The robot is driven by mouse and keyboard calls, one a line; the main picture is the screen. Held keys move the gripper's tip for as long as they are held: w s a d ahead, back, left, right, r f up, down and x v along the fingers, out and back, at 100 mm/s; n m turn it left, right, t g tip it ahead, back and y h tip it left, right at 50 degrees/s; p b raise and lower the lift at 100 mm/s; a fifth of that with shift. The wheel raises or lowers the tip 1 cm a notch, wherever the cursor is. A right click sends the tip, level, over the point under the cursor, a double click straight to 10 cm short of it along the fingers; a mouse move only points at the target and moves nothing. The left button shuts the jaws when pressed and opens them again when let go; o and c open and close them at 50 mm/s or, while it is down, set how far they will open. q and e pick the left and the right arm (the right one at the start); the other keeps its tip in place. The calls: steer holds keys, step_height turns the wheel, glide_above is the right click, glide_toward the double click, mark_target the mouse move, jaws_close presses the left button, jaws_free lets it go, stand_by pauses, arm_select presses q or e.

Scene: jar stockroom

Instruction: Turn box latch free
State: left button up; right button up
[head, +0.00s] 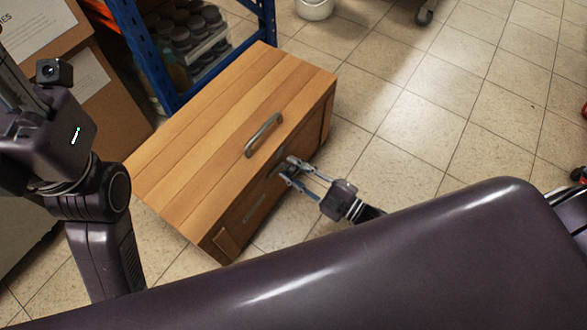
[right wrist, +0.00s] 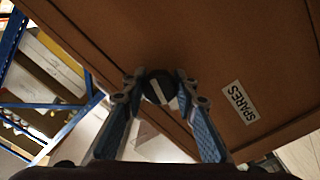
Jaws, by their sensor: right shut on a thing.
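A wooden box (head: 215,150) stands on the tiled floor with its lid down and a grey metal handle (head: 263,135) on top. In the right wrist view the box front (right wrist: 150,35) fills much of the picture. A round dark latch knob with a pale bar, the box latch (right wrist: 160,88), sits on that front. My right gripper (head: 290,170) is at the box's front face, and it shows in the right wrist view (right wrist: 160,92) with its fingertips shut on the latch, one on each side. The pale bar is slightly tilted there. My left gripper is not in view; only part of my left arm shows.
A blue shelf rack (head: 180,98) with jars (head: 190,35) stands behind the box. Cardboard boxes (head: 110,95) are stacked at the left. A "SPARES" label (right wrist: 239,102) is on the box front. The floor to the right (head: 440,110) is mostly clear.

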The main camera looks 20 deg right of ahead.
steer(key=shift+n, duration=1.8)
steer(key=o, duration=1.2)
steer(key=shift+c, duration=0.2)
steer(key=shift+s+d, duration=0.1)
steer(key=v, duration=1.2)
